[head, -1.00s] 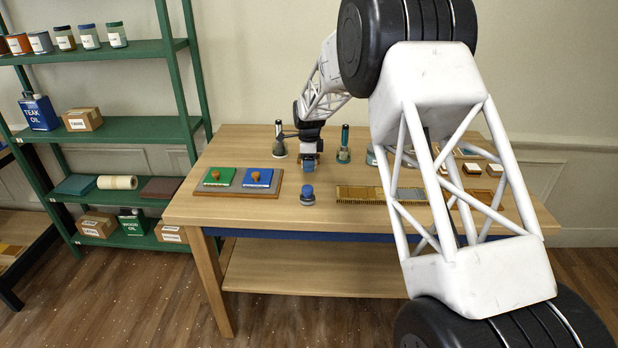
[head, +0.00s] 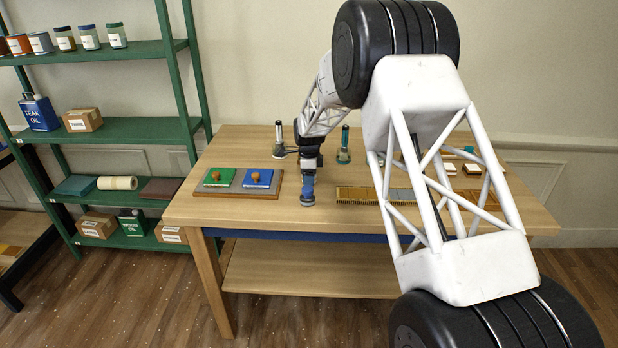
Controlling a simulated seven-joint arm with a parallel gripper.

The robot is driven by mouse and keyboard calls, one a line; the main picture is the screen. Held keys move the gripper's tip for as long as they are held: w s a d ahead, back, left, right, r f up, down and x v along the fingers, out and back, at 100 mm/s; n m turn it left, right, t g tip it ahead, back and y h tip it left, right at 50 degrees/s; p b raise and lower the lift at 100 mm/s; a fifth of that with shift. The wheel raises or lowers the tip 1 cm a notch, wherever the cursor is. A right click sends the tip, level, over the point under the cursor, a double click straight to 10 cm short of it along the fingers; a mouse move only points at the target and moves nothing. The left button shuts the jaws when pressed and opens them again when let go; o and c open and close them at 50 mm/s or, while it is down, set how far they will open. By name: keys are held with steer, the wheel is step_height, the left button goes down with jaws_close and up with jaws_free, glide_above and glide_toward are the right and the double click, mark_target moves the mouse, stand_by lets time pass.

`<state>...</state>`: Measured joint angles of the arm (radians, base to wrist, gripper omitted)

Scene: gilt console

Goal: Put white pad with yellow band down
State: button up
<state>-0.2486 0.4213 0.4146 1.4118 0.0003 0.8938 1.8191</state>
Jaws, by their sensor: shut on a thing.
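My gripper (head: 308,190) points straight down near the front of the wooden table, left of its middle. It is shut on a small grey round piece (head: 307,201) with a blue top. The base of this piece shows just under the fingers, at the tabletop; its top is hidden by them. Small white-topped pads (head: 471,169) lie at the right of the table, partly behind my arm. I cannot make out a yellow band on any of them at this size.
A grey-brown board (head: 212,191) with a green block (head: 219,174) and a blue block (head: 264,174) lies left of my gripper. A yellow-brown strip (head: 357,194) lies to its right. Two upright tools (head: 344,147) stand behind. Bare tabletop (head: 250,215) runs along the front edge.

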steer(key=shift+f, duration=0.2)
steer(key=o, duration=1)
steer(key=shift+f, duration=0.1)
steer(key=shift+r, duration=0.2)
step_height(320, 180, up, 12)
stand_by(1.0)
